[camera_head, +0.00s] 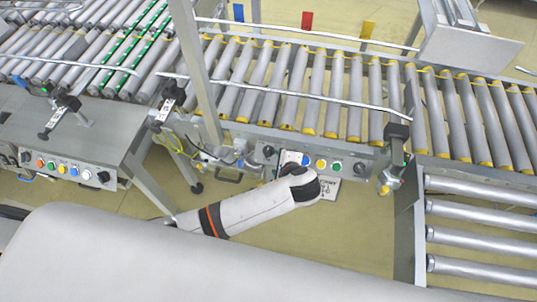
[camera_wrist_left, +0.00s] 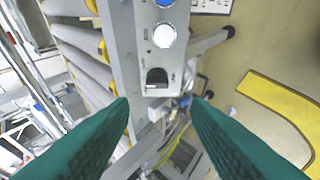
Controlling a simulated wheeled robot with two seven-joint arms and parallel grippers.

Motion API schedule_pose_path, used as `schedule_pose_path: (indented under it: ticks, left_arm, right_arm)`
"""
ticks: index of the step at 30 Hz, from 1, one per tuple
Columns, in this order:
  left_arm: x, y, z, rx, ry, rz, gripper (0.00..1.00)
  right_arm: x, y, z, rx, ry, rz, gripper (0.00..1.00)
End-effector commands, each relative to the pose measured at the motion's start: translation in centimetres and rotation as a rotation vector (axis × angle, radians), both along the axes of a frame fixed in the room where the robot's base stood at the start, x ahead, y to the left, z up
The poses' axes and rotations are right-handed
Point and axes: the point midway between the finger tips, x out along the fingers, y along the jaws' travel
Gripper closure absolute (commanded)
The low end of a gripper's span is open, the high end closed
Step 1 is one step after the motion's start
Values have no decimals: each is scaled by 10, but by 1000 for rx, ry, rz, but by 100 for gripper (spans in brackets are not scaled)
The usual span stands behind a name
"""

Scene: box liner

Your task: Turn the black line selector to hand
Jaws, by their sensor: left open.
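The black line selector (camera_wrist_left: 157,77) is a dark knob at the near end of a grey control panel (camera_wrist_left: 148,55). In the head view a black knob (camera_head: 268,151) shows at the left end of the conveyor's panel. My left gripper (camera_wrist_left: 160,99) has two green fingers, spread wide with nothing between them. In the wrist view the selector appears just beyond the gap between the fingertips, apart from both. In the head view my left arm's end (camera_head: 304,184) is just below the panel and hides part of it; the fingers are hidden there. My right gripper is out of view.
A white button (camera_wrist_left: 164,35) and a blue button (camera_wrist_left: 165,2) sit beside the selector. Yellow (camera_head: 321,163) and green (camera_head: 337,166) buttons continue the row. A roller conveyor (camera_head: 300,85) is above. A second button panel (camera_head: 62,168) is at left. Cables (camera_wrist_left: 172,142) hang near the panel's end.

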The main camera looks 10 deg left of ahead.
Motion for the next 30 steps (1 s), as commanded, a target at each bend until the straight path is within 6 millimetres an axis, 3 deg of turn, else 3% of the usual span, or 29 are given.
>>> schedule_pose_path:
  ticks: [5,21,30]
  left_arm:
    - [8,5,-4,17,-7,-1,56]
    - [65,43,-71,12,-6,-1,56]
    - [72,48,-78,8,-6,0,56]
  right_arm:
    - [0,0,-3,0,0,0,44]
    - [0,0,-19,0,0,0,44]
    - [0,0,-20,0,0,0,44]
